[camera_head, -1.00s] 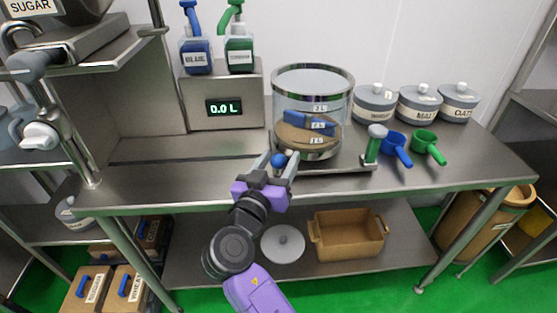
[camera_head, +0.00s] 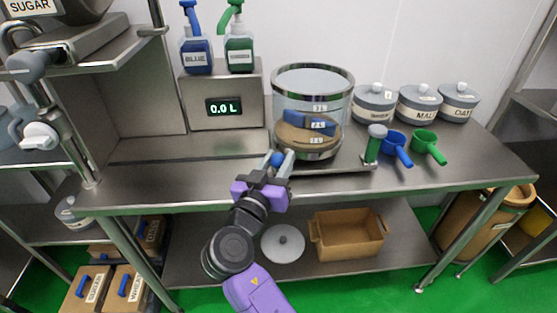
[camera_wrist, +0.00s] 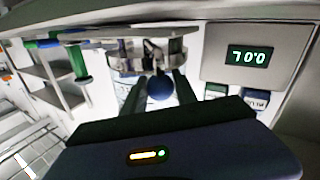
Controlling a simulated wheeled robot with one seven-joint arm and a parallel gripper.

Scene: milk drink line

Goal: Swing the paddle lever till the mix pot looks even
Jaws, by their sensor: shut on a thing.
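The mix pot (camera_head: 345,98) is a clear cylinder with metal rims, standing on the steel table. A blue paddle (camera_head: 322,126) sits inside over tan and brown contents (camera_head: 295,136), which look patchy in colour. The paddle lever ends in a blue ball knob (camera_head: 277,160) at the pot's lower left; the knob also shows in the wrist view (camera_wrist: 160,88). My gripper (camera_head: 279,162) is shut on this knob, with one finger on each side. The lever's rod is mostly hidden by the fingers and pot base.
A grey-capped post (camera_head: 374,146) stands right of the pot, with a blue scoop (camera_head: 397,148) and green scoop (camera_head: 428,146) beyond. Lidded jars (camera_head: 419,104) line the back. A dispenser box (camera_head: 222,118) reads 0.0 L. The table left of my gripper is clear.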

